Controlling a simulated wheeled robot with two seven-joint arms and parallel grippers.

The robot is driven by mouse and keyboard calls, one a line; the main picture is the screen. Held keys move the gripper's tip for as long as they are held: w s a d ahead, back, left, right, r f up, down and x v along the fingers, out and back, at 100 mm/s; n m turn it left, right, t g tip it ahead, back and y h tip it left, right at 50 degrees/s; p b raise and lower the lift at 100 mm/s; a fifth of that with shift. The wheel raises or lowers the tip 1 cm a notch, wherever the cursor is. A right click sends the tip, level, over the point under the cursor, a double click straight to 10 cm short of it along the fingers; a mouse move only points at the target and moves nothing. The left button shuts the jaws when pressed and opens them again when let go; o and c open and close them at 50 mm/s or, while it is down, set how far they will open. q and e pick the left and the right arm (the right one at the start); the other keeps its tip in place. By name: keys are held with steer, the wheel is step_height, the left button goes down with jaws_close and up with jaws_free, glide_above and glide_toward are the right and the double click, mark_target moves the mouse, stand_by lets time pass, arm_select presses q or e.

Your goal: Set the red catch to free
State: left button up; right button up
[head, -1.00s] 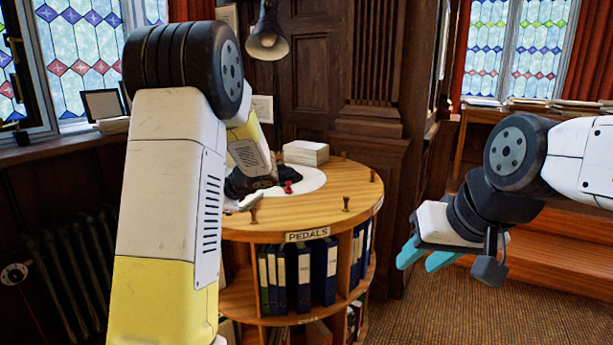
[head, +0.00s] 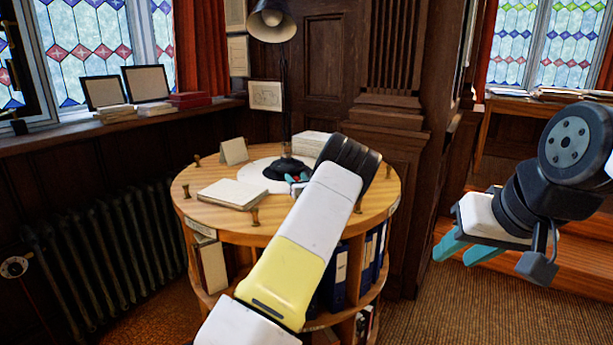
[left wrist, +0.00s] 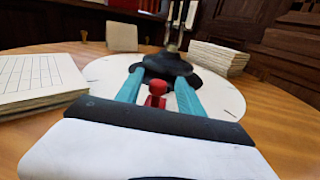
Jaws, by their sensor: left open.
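The red catch (left wrist: 156,92) shows in the left wrist view between my left gripper's teal fingers, in front of the lamp's dark base (left wrist: 165,68). It has a rounded red head above a lower red part. My left gripper (left wrist: 158,88) is open, one finger on each side of the catch; I cannot tell whether either touches it. In the head view my left gripper (head: 297,180) is small and partly hidden by my own arm beside the lamp base. My right gripper (head: 462,250) is open and empty, in the air right of the round table.
The round wooden table (head: 210,222) has several small posts along its rim. A pad of paper (head: 232,193), a standing card (head: 234,150) and a paper stack (head: 312,143) lie around the white disc (head: 262,173). The lamp (head: 272,22) rises above it.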

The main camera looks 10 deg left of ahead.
arm_select(q)
steer(key=shift+x, duration=1.85)
steer(key=shift+s, duration=0.1)
jaws_close()
